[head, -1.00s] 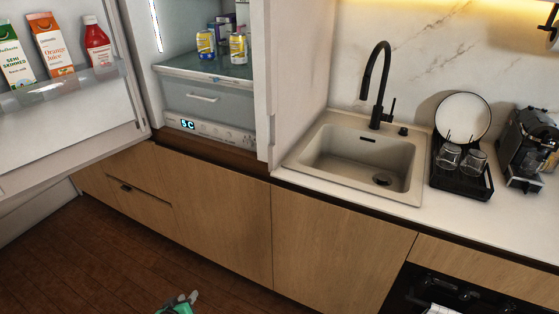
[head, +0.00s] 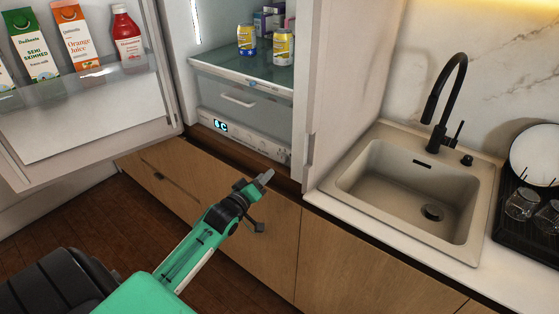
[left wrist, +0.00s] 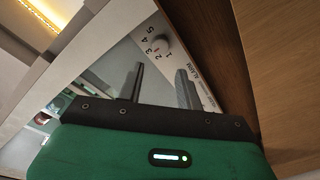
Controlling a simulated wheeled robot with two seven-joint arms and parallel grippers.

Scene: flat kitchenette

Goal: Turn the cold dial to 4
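The cold dial (left wrist: 167,44) is a pale round knob on the fridge's control strip in the left wrist view. Numbers 1 to 5 are printed beside it; which one it points to is too small to tell. The control strip (head: 253,138) with a lit display (head: 221,126) runs below the fridge drawer in the head view. My left gripper (head: 260,202) is in front of and below the strip, its fingers apart and empty. In the left wrist view its fingers (left wrist: 160,87) point toward the strip, apart from the dial. My right gripper is out of view.
The open fridge door (head: 97,119) with cartons and a bottle stands on the left. Wooden cabinet fronts (head: 270,250) lie below the fridge. A fridge side panel (head: 333,100) stands right of the strip, then the sink (head: 410,200).

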